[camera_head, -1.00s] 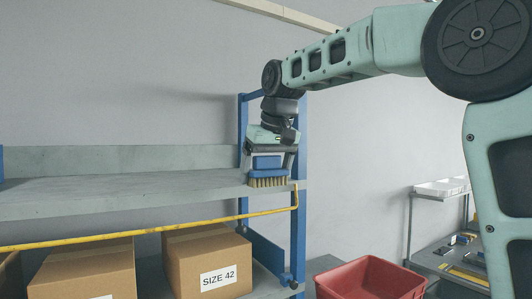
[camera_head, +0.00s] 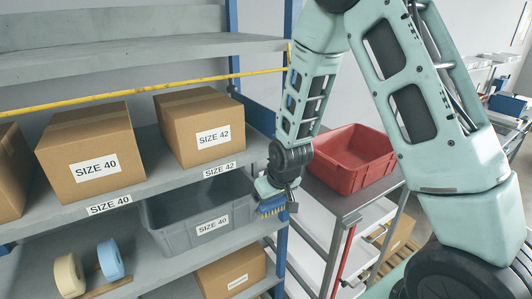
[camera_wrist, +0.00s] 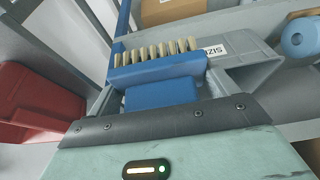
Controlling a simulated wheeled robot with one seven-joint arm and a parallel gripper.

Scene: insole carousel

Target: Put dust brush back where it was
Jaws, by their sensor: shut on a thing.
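The dust brush (camera_head: 271,208) has a blue body and pale bristles. My gripper (camera_head: 277,193) is shut on it, at the right end of the rack, in front of the blue post and close to the grey SIZE 40 bin. In the wrist view the brush (camera_wrist: 160,68) sits across the jaws, its blue block gripped and its tan bristles pointing away from my gripper (camera_wrist: 162,104). I cannot tell whether the brush touches the rack.
The rack's upper shelf (camera_head: 120,57) is bare where visible. Below it are SIZE 40 (camera_head: 92,150) and SIZE 42 (camera_head: 200,125) boxes, then the grey bin (camera_head: 160,225) and tape rolls (camera_head: 68,273). A red bin (camera_head: 350,160) stands on a cart to the right.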

